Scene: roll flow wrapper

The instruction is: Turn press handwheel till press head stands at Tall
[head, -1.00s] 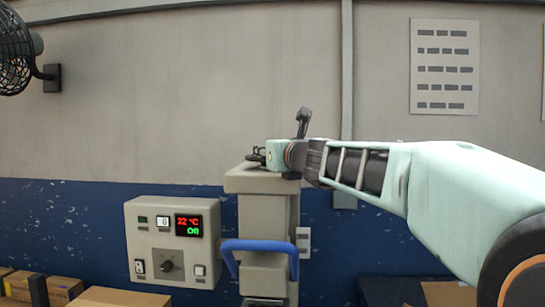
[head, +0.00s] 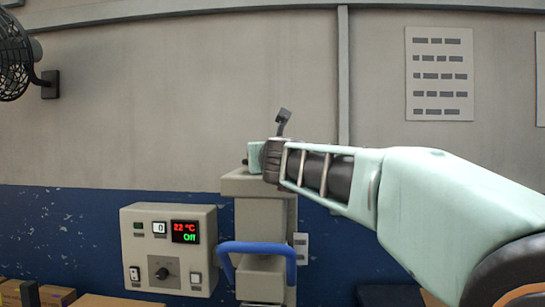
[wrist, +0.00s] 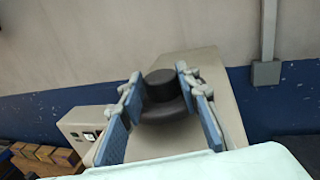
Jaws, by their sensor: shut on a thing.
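The press handwheel (wrist: 166,110) is a dark round wheel with a raised hub, on top of the beige press column (head: 262,190). In the wrist view my gripper (wrist: 160,84) has its two blue-padded fingers on either side of it, shut on it. In the head view my gripper (head: 257,157) is at the column top and hides nearly all of the wheel. A blue bar handle (head: 258,247) sticks out from the column front. I cannot make out the press head's height setting or a Tall mark in either view.
A beige control box (head: 168,250) showing 22 °C and Off stands left of the column. Cardboard boxes (head: 57,295) lie at the lower left. A black fan (head: 15,62) hangs at the upper left. The wall space above the column is clear.

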